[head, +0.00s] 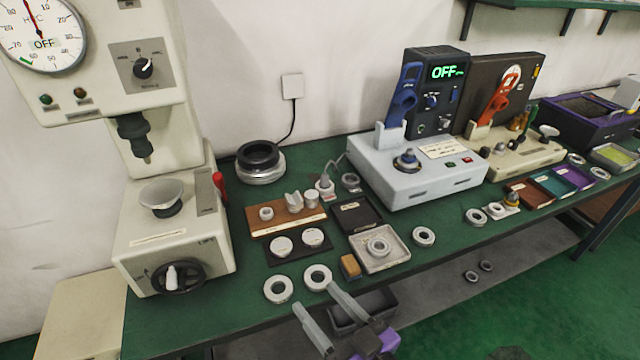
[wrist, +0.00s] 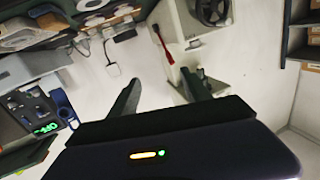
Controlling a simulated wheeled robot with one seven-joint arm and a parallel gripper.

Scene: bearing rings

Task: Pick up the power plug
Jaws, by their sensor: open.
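What looks like the power plug (head: 326,183) is a small grey-white piece with a cord, standing on the green bench behind the wooden block and left of the grey-blue tester. Its cord runs up toward the tester's side. In the wrist view I cannot pick it out clearly. My gripper (head: 316,296) is open and empty at the bench's front edge, well in front of the plug and apart from it. In the wrist view my gripper (wrist: 160,77) shows two spread fingers with only pale wall and bench parts beyond them.
A wooden block (head: 284,223) with small parts, a dark tray (head: 356,214) and a pale tray (head: 391,262) lie between gripper and plug. The hardness tester (head: 170,240) stands left, the grey-blue tester (head: 420,180) right. Several rings lie around. A wall socket (head: 292,86) is behind.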

